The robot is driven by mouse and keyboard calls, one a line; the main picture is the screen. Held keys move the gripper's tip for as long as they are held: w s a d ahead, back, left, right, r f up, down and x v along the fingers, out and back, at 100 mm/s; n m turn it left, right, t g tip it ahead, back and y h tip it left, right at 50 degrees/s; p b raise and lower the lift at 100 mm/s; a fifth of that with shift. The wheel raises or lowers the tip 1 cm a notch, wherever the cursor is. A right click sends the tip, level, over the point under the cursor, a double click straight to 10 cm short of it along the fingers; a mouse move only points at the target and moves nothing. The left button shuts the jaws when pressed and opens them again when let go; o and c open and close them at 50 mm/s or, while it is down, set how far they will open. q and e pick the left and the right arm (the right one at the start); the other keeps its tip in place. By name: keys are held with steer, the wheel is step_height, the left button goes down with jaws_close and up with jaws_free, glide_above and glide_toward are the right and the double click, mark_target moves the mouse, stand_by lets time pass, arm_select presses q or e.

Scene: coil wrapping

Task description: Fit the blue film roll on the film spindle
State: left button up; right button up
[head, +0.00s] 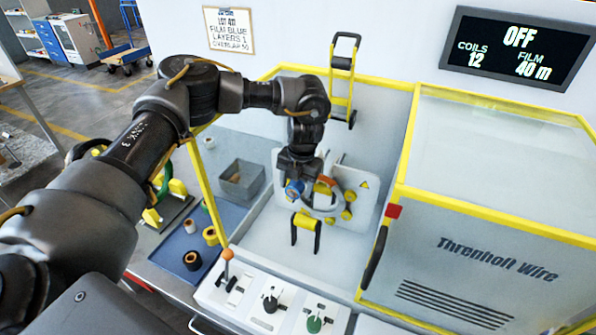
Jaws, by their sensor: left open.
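The blue film roll (293,188) shows as a small blue patch at my left gripper, against the left side of the wrapping ring (332,207). My left gripper (298,182) is open, pointing down at the roll and ring. My right gripper is out of view.
A lever panel (248,307) is in front; a yellow-framed guard (470,215) stands right.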

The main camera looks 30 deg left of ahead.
mark_target(300, 190)
arm_select(q)
steer(key=shift+a+f, duration=0.1)
steer(key=shift+f, duration=0.7)
steer(key=shift+s, duration=0.1)
steer(key=c, duration=0.8)
steer(key=o, duration=1)
steer(key=shift+r, duration=0.1)
steer(key=shift+r, duration=0.25)
steer(key=r, duration=0.3)
steer(key=d+r+b, duration=0.1)
steer(key=r, duration=0.6)
steer(key=shift+d+b, duration=0.15)
steer(key=shift+b, duration=0.15)
